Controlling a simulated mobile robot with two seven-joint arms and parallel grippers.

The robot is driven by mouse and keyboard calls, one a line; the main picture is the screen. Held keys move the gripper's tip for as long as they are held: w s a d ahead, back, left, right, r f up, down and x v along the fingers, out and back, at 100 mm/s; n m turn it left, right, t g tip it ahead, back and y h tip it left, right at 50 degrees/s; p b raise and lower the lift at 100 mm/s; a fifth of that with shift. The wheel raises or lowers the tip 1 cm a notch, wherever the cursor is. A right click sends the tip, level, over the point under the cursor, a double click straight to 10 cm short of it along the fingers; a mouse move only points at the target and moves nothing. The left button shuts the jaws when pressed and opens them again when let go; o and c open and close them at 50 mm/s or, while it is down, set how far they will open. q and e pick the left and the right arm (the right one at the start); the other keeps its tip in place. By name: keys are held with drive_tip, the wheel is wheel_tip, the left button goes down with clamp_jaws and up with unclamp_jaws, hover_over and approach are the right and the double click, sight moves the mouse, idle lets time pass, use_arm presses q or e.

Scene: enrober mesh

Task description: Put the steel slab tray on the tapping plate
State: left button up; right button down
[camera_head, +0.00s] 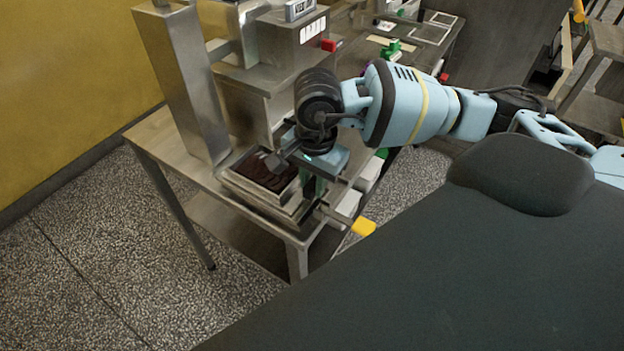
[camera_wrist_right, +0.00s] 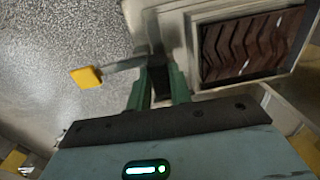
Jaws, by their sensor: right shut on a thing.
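The steel slab tray (camera_head: 232,183) holds dark brown chocolate with a wavy surface. It sits over the near end of the steel bench, and its rim also shows in the right wrist view (camera_wrist_right: 190,55). My right gripper (camera_head: 314,186) is at the tray's right side, pointing down. Its green fingers (camera_wrist_right: 158,88) are shut on the tray's edge beside the chocolate; the exact grip is dark and partly hidden. A steel plate, seemingly the tapping plate (camera_head: 290,218), shows under the tray's near edge. I cannot tell whether they touch. My left gripper is not in view.
A lever with a yellow end (camera_head: 363,227) sticks out near the gripper; it also shows in the wrist view (camera_wrist_right: 87,76). A tall steel machine (camera_head: 245,85) stands close behind the tray. Green and white parts (camera_head: 372,170) lie right of my gripper. Speckled floor is clear at left.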

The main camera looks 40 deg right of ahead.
drive_tip(key=c, duration=1.3)
unclamp_jaws()
drive_tip(key=shift+s, duration=0.15)
drive_tip(key=shift+o, duration=0.2)
drive_tip(key=shift+f, duration=0.1)
wheel_tip(320, 180, up, 12)
drive_tip(key=shift+s, duration=0.2)
